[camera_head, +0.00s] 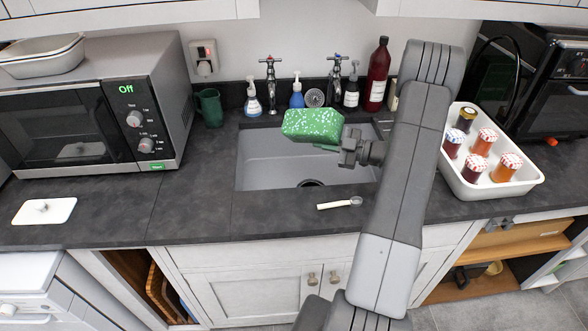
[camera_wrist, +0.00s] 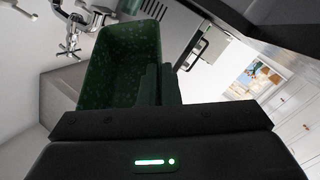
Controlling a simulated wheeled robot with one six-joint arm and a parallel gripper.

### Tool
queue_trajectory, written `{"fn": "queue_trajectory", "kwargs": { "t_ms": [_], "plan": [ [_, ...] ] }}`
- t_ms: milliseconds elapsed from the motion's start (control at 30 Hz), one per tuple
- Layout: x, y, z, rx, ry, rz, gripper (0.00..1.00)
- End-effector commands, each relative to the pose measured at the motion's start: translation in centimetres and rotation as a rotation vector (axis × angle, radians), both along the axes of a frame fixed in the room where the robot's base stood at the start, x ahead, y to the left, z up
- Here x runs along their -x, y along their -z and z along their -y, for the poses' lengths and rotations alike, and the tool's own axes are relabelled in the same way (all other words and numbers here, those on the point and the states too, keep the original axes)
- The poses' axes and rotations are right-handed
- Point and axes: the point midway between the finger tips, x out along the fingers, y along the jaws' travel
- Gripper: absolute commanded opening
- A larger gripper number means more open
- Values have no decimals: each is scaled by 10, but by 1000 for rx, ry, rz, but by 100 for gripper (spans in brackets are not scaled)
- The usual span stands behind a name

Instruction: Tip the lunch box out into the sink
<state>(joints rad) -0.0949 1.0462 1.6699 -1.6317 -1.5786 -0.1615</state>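The green lunch box (camera_head: 313,124) with white speckles is in the air above the left part of the grey sink (camera_head: 262,172). In the head view it looks turned over, with a closed, rounded face toward the camera. My gripper (camera_head: 343,147) is at its right end and appears shut on its edge. The lunch box (camera_wrist: 122,62) fills the upper left of the wrist view, dark and close to my gripper (camera_wrist: 160,88). Its opening and any contents cannot be made out in the head view. The visible sink floor shows only the dark drain.
Taps (camera_head: 270,82), soap bottles (camera_head: 253,99) and a tall red bottle (camera_head: 377,78) stand behind the sink. A green mug (camera_head: 209,108) stands to its left. A white tub (camera_head: 528,188) with several jars stands right.

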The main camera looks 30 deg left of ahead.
Motion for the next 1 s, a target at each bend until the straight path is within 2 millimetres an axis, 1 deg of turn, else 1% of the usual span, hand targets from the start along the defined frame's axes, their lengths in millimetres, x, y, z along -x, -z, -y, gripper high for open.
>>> {"fn": "queue_trajectory", "kwargs": {
  "t_ms": [767,833,900,1000],
  "plan": [
    [0,1,0,2,-1,4,0],
    [4,15,-2,45,-1,84,0],
    [11,44,-6,110,-2,209,0],
    [20,50,-11,202,-2,394,0]
  ]
}}
